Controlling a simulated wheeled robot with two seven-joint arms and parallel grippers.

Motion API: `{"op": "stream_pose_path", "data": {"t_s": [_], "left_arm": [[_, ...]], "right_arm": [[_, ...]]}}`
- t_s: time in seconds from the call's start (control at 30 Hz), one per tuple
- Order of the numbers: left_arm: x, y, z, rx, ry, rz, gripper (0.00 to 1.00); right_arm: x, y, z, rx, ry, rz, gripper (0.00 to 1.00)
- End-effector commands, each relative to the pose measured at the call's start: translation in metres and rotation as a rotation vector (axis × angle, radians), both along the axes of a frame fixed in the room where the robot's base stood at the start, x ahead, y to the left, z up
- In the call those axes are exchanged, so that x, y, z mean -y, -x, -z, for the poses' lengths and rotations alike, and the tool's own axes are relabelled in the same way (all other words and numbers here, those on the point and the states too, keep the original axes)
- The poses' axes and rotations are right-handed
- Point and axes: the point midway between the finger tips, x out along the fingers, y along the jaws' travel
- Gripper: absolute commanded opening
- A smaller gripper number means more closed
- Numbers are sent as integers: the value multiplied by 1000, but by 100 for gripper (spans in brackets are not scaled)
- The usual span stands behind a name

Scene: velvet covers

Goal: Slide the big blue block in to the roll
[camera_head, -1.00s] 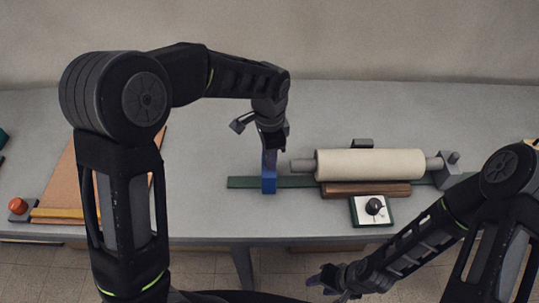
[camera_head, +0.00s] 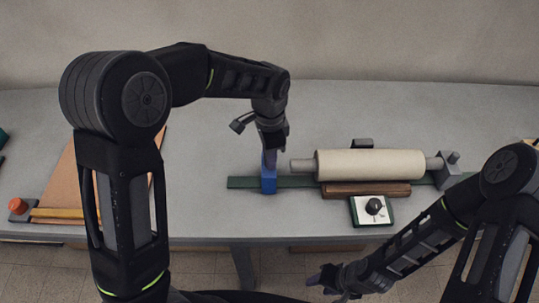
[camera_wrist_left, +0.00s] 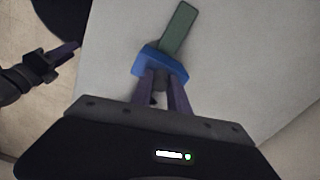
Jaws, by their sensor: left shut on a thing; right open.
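The big blue block (camera_head: 269,181) sits on a dark green rail (camera_head: 242,183) on the grey table, to the left of the roll. The cream roll (camera_head: 370,163) lies level on a grey shaft, and a gap separates the shaft's left end from the block. My left gripper (camera_head: 270,157) is shut on the block's upper part from above. In the left wrist view the blue block (camera_wrist_left: 160,62) shows at the fingertips (camera_wrist_left: 163,82), with the rail (camera_wrist_left: 179,28) running beyond it. My right gripper (camera_head: 328,280) is open and empty in front of the table's front edge.
A grey end block (camera_head: 449,176) stands at the roll's right end. A brown wooden base (camera_head: 366,190) lies below the roll, and a white panel with a black knob (camera_head: 372,210) is in front. A brown board (camera_head: 70,185) and a red button (camera_head: 17,206) are at the left.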

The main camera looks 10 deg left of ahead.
Motion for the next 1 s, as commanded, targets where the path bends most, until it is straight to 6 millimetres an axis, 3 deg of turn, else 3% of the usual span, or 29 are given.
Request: {"op": "stream_pose_path", "data": {"t_s": [0.3, 0.6, 0.87, 0.9, 1.0], "left_arm": [[1, -1, -1, 2, 0, 0, 0], [38, -11, -1, 3, 1, 2, 0], [42, -11, -1, 5, 4, 1, 0], [42, -11, -1, 5, 5, 2, 23], [41, -11, -1, 4, 3, 1, 31]], "right_arm": [[0, 0, 0, 0, 0, 0, 43], [0, 0, 1, 0, 0, 0, 43], [0, 0, 1, 0, 0, 0, 43], [0, 0, 1, 0, 0, 0, 43], [0, 0, 1, 0, 0, 0, 43]]}}
